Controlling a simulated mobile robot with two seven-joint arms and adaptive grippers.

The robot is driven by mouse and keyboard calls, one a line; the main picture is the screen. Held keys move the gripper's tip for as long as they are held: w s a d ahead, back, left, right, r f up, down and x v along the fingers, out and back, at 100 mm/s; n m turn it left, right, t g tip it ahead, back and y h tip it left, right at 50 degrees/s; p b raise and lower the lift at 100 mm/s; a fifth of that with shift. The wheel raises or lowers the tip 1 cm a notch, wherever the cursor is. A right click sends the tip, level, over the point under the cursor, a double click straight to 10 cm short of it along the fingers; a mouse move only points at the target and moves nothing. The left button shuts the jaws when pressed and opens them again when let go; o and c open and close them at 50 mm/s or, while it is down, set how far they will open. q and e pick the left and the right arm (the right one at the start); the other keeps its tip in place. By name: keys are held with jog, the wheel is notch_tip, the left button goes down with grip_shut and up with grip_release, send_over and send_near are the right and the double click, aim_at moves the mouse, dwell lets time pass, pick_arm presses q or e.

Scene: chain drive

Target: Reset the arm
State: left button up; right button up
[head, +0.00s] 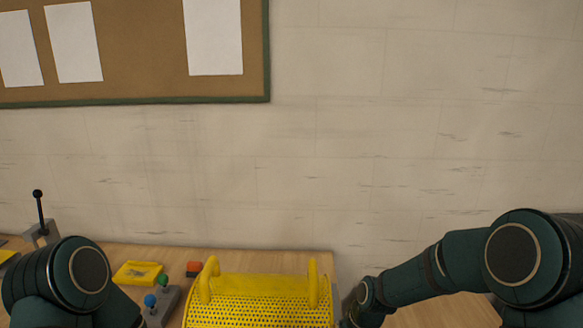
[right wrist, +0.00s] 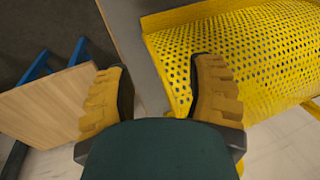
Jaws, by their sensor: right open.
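My right gripper (right wrist: 160,66) is open and empty in the right wrist view, its two ribbed tan fingers spread apart. A yellow perforated cover (right wrist: 235,55) lies beyond its right finger; I cannot tell if they touch. In the head view the same cover (head: 258,290), with two upright loop handles, stands at the bottom middle. My right arm (head: 415,283) reaches in from the right, ending beside the cover's right side, with its fingers out of sight. My left arm (head: 75,280) shows at the lower left, but its gripper is below the picture.
A wooden table (head: 200,256) runs along the wall. On it are a lever with a black knob (head: 38,194), a yellow tray (head: 138,273), a control box with blue and green knobs (head: 160,303) and a red block (head: 194,267). A pinboard (head: 140,50) hangs above.

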jog(key=s+a+f+m+t, duration=0.1)
jog(key=s+f, duration=0.5)
jog(key=s, duration=0.2)
jog(key=s+a+f, duration=0.1)
jog(key=s+f, duration=0.5)
jog(key=s, duration=0.3)
notch_tip(320, 180, down, 8)
jog(key=b, duration=0.6)
jog(key=shift+y+b, duration=0.4)
jog(key=shift+r, duration=0.15)
